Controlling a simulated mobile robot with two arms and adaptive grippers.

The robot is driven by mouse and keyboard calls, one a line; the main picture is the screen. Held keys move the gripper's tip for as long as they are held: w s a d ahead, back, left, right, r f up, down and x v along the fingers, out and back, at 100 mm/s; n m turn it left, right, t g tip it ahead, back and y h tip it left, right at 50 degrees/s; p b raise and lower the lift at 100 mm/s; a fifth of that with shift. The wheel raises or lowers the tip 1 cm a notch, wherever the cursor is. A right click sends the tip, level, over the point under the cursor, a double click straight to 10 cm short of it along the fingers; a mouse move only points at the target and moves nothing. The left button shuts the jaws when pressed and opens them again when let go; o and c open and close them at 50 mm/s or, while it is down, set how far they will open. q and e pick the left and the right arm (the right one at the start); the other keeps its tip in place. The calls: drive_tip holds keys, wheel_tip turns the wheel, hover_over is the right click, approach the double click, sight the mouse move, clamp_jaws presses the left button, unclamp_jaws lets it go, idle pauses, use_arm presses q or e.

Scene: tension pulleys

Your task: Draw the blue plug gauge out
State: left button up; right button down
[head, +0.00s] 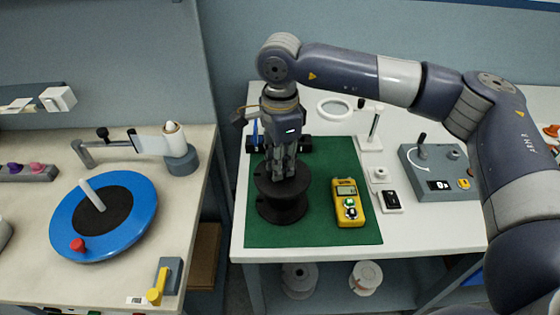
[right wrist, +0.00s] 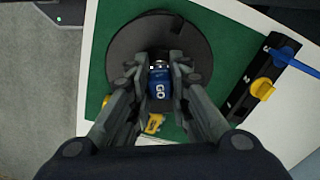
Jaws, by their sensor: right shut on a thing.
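The blue plug gauge (right wrist: 160,84), marked "GO", shows in the right wrist view over the dark round pulley (right wrist: 125,45). My right gripper (right wrist: 161,80) is shut on it, with a finger on each side. In the head view my right gripper (head: 281,172) points down onto the black pulley (head: 281,208), which stands on the green mat (head: 322,225). The fingers hide the gauge there. The gauge's lower end is hidden, so I cannot tell how deep it sits in the pulley. My left gripper is not in view.
A yellow meter (head: 348,203) lies on the mat close right of the pulley. A black holder (head: 305,144) stands behind my gripper. A magnifier stand (head: 371,143) and a grey control box (head: 437,172) are further right. The mat's front is clear.

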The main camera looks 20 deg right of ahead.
drive_tip(key=shift+r, duration=0.75)
drive_tip(key=shift+r+p, duration=0.55)
drive_tip(key=shift+r, duration=0.35)
idle(0.4)
drive_tip(key=shift+r+p, duration=0.85)
drive_tip(key=shift+r, duration=1.1)
